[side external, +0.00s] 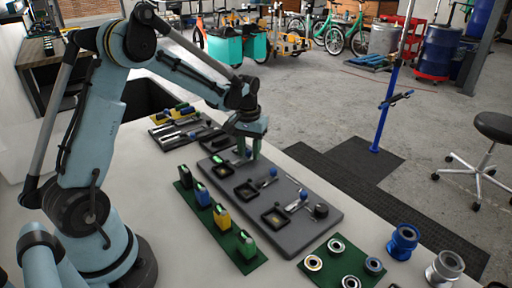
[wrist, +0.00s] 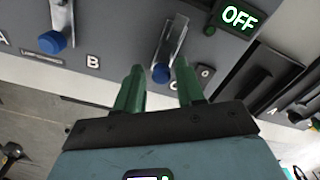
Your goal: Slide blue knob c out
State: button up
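Blue knob c (wrist: 161,73) sits at the end of a metal slide in the wrist view, between the tips of my two green fingers. A partly hidden letter, likely C, is just right of it. My gripper (wrist: 158,80) is open, with a finger on each side of the knob; I cannot tell whether either touches it. In the side external view my gripper (side external: 248,147) is low over the far end of the grey panel (side external: 325,225). A blue knob (side external: 248,153) shows beside its fingers there, partly hidden.
Another blue knob (wrist: 52,42) lies to the left, near letter B. An OFF display (wrist: 238,17) is at upper right. A green board with several coloured blocks (side external: 248,264) lies alongside the panel. Blue and silver spools (side external: 403,242) stand at the table's front right.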

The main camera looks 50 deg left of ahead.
jog(key=shift+s+r, duration=0.1)
jog(key=shift+r, duration=3.4)
jog(key=shift+s+d+r, duration=0.15)
jog(key=shift+d+r, duration=0.1)
jog(key=shift+r, duration=0.05)
jog(key=s+d+r+m+t, duration=0.3)
jog(key=s+d+m+t, duration=0.3)
jog(key=s+d, duration=0.7)
jog(key=shift+r+t, duration=0.35)
jog(key=shift+t, duration=0.25)
